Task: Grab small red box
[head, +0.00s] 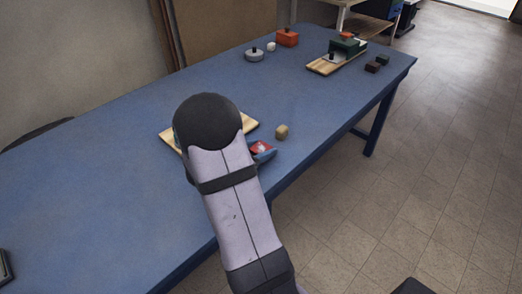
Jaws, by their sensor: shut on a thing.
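A small red box (261,146) shows just right of my arm, near the front edge of the blue table. My gripper (264,153) is mostly hidden behind my arm; a blue-grey part of it shows against the red box, and it is shut on that box. I cannot tell whether the box touches the table.
A tan block (282,132) lies close to the right of the red box. A wooden board (249,122) is partly hidden behind my arm. Farther back are an orange-red lidded box (287,37), a grey lidded pot (254,55), a loaded board (322,67) and a dark red block (372,67).

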